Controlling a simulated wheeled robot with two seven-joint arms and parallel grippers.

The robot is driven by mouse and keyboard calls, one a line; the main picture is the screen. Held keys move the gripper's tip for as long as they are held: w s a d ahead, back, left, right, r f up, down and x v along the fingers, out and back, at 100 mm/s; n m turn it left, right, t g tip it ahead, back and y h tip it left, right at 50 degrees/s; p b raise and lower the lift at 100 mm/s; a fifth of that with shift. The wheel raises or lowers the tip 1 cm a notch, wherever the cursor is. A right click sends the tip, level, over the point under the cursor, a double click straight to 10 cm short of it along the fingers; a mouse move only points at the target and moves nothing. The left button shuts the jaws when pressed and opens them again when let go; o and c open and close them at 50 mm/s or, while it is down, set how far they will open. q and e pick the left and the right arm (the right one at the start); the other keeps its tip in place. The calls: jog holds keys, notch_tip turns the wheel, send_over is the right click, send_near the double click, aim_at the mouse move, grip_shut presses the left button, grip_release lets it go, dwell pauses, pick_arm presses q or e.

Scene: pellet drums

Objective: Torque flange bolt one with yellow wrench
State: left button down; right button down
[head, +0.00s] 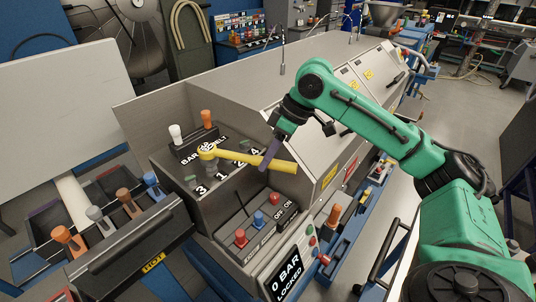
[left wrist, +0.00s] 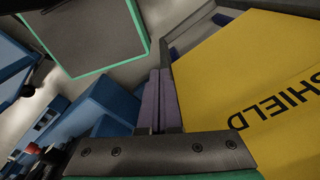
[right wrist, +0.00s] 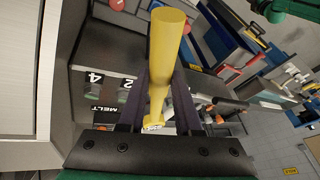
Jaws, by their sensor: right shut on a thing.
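The yellow wrench (head: 250,158) lies nearly level over the bolt panel. My right gripper (head: 272,150) is shut on its handle, which also shows between the fingers in the right wrist view (right wrist: 160,75). The wrench head (head: 207,153) is at the left, above a grey post (head: 210,168) near the label 1 (head: 220,180). I cannot tell whether the head is seated on that bolt. Labels 3, 2 and 4 mark the other bolts. My left gripper (left wrist: 158,100) is shut and empty beside a yellow SHIELD panel; it is outside the head view.
Below the bolts are red and blue knobs (head: 258,219) and a screen (head: 287,272) reading 0 BAR LOCKED. White and orange handles (head: 207,119) stand behind the wrench head. A grey machine hood (head: 270,80) rises behind.

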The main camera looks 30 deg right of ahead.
dwell(0.4)
jog(key=shift+f+p, duration=0.1)
jog(key=shift+p, duration=0.25)
jog(key=shift+w+f, duration=0.1)
jog(key=shift+f, duration=0.8)
dwell(0.4)
